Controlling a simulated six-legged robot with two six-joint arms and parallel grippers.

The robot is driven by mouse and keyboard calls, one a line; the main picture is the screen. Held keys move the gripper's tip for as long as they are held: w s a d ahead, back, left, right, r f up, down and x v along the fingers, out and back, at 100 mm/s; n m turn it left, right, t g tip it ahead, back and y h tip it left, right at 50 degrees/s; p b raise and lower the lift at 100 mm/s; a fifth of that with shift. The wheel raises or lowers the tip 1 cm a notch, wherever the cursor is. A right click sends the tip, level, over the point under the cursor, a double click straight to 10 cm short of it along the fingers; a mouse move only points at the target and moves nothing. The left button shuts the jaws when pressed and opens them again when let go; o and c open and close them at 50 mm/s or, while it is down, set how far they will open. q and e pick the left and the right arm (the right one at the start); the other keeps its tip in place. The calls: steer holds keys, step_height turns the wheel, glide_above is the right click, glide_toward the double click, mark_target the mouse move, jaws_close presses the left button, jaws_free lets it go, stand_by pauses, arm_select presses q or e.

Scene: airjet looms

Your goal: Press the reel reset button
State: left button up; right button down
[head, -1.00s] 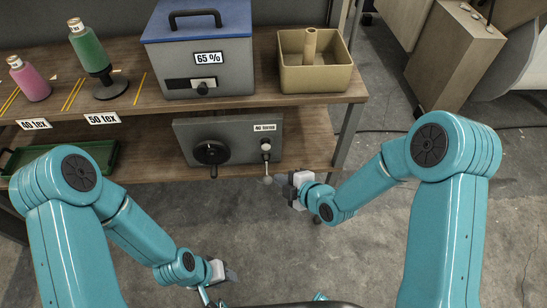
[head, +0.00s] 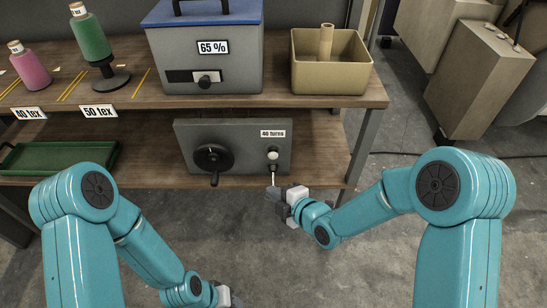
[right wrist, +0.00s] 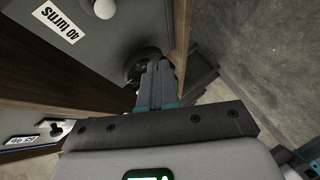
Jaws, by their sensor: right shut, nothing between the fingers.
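The grey reel box (head: 232,133) stands on the lower shelf, with a black crank (head: 213,158) on its front. To the right of the crank is a white round button (head: 272,154) under a "40 turns" label (head: 272,133). A thin pale rod shows below the button. My right gripper (head: 275,193) is shut and empty, in front of and below the button, apart from it. In the right wrist view its fingers (right wrist: 156,82) lie near a dark round part, and the white button (right wrist: 104,8) is at the top edge. My left gripper (head: 232,300) is low at the bottom edge, its jaws unclear.
The upper shelf holds a grey box with a blue lid (head: 205,50), a tan bin (head: 330,75), a green bobbin (head: 91,40) and a pink one (head: 29,66). A green tray (head: 60,157) lies lower left. A shelf leg (head: 362,150) stands near my right arm.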

mark_target(273, 156)
steer(key=w, duration=0.8)
steer(key=shift+w+p, duration=0.3)
steer(key=shift+p, duration=0.1)
stand_by(1.6)
steer(key=shift+w+b, duration=0.45)
